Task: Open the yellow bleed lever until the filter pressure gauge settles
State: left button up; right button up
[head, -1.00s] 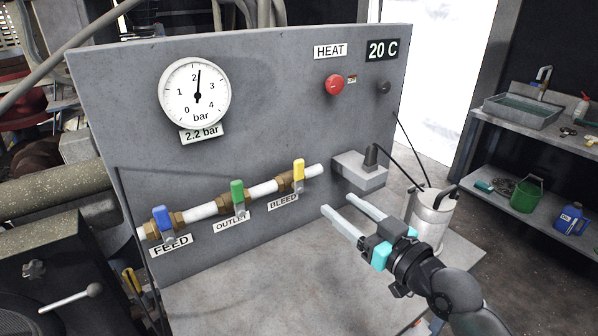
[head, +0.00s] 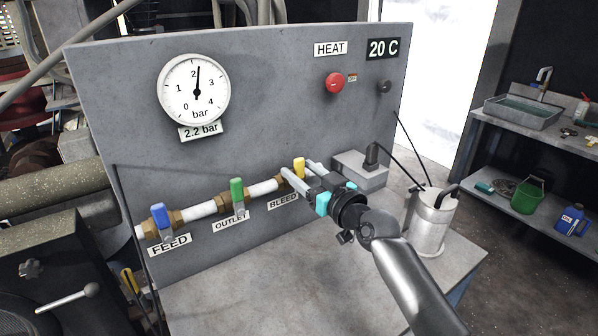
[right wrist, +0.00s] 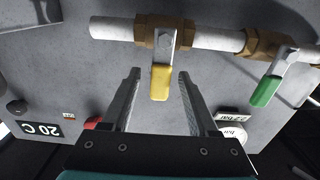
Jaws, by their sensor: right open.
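The yellow bleed lever (head: 299,166) stands upright on the brass valve at the right end of the pipe, above the BLEED label (head: 283,201). My right gripper (head: 296,174) is open at the lever. In the right wrist view the yellow lever (right wrist: 160,80) lies between the two spread fingers (right wrist: 158,75), with a gap on each side. The pressure gauge (head: 194,92) has its needle just past 2, and its plate (head: 201,132) reads 2.2 bar. My left gripper is not in view.
The green outlet lever (head: 236,191) and blue feed lever (head: 160,215) are on the same pipe to the left. A grey box (head: 360,172) and a metal canister (head: 432,222) with a cable are at right. The bench front is clear.

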jog(key=shift+w+a, duration=0.35)
jog(key=shift+w, duration=0.1)
grip_shut()
dwell(0.3)
dwell(1.0)
